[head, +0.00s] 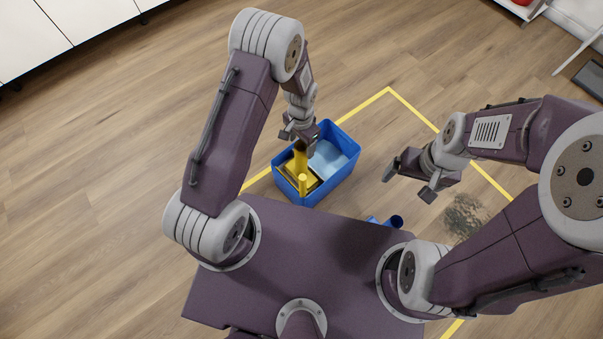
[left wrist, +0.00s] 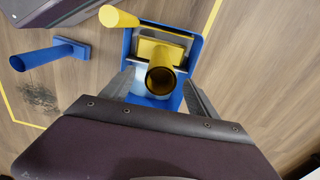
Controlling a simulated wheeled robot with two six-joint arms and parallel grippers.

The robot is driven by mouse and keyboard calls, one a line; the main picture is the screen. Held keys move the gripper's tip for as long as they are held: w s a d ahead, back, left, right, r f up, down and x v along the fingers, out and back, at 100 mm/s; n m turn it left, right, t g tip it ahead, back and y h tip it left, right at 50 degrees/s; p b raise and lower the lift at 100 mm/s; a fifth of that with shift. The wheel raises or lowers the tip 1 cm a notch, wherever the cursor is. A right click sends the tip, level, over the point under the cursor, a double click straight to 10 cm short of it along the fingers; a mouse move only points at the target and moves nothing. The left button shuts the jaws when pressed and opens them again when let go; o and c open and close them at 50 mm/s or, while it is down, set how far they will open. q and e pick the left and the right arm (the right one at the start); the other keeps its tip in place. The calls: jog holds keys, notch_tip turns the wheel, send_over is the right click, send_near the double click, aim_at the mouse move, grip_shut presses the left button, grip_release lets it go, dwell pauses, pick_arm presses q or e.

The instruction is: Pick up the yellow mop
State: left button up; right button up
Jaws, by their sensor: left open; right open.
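A yellow upright handle (head: 301,160) stands in the blue bin (head: 345,178). In the left wrist view its dark, hollow round end (left wrist: 163,80) faces the camera, with a yellow block (left wrist: 160,50) behind it. A second yellow handle (head: 302,187) stands at the bin's near side and shows at the top of the left wrist view (left wrist: 115,16). I cannot tell which handle is the mop's. My left gripper (head: 300,135) is open above the bin, its fingers on either side of the hollow-ended handle; contact is unclear. My right gripper (head: 411,180) is open and empty, right of the bin.
Light blue water or lining (head: 328,157) shows inside the bin. A dark smudge (head: 465,214) marks the floor on the right, within a yellow tape outline (head: 416,112).

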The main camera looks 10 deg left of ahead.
aim_at(301, 163)
pick_arm(q)
notch_tip(301, 163, down, 5)
jog(key=b, duration=0.3)
jog(key=shift+f+b, duration=0.2)
jog(key=shift+b, duration=0.2)
jog(key=shift+r, duration=0.1)
grip_shut()
